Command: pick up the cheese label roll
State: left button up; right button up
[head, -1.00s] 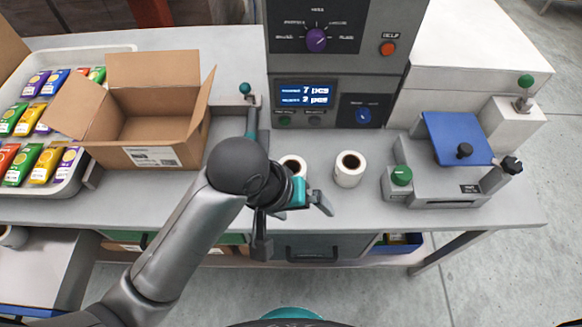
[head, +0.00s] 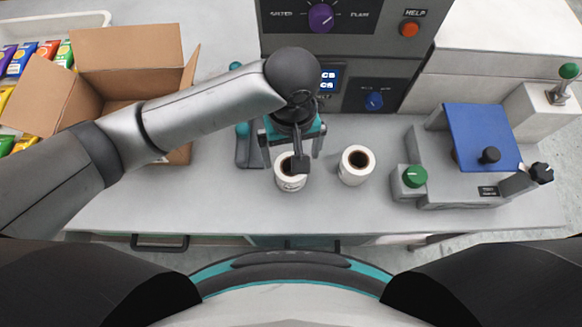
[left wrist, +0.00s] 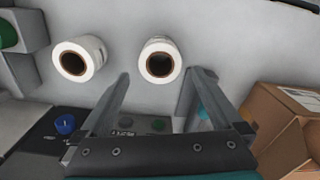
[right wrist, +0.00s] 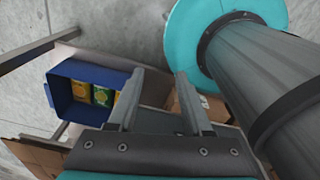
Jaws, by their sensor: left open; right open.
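Two white label rolls with dark cores stand upright on the grey counter. The left roll (head: 288,184) is partly hidden by my left gripper (head: 292,158) in the head view. The right roll (head: 353,178) stands apart from it. I cannot read which is the cheese roll. In the left wrist view, the head view's left roll (left wrist: 148,50) is just beyond the open fingers (left wrist: 158,82), roughly centred between them. The other roll (left wrist: 92,50) is to the left. The left gripper is open and empty. My right gripper (right wrist: 160,76) is open and empty, away from the rolls.
A weigher console (head: 440,33) stands behind the rolls. A device with a blue plate (head: 470,128) and green knob is to the right. An open cardboard box (head: 135,62) and a packet tray (head: 92,18) are left. A blue bin (right wrist: 62,97) with packets shows in the right wrist view.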

pick_arm(q)
notch_tip(320, 180, down, 5)
jog(key=shift+f+b, duration=0.15)
jog(key=shift+b, duration=0.3)
notch_tip(320, 180, down, 5)
jog(key=shift+w+r+b, duration=0.1)
jog(key=shift+b, duration=0.5)
jog(key=c, duration=1.2)
pick_arm(e)
jog(key=shift+w+a+f, duration=0.1)
jog(key=shift+w+f, duration=0.15)
jog(key=shift+f, duration=0.35)
jog(key=shift+w+a+f, duration=0.1)
jog(key=shift+w+f, duration=0.15)
jog(key=shift+f, duration=0.3)
pick_arm(q)
jog(key=shift+r, duration=0.1)
jog(key=shift+c, duration=0.2)
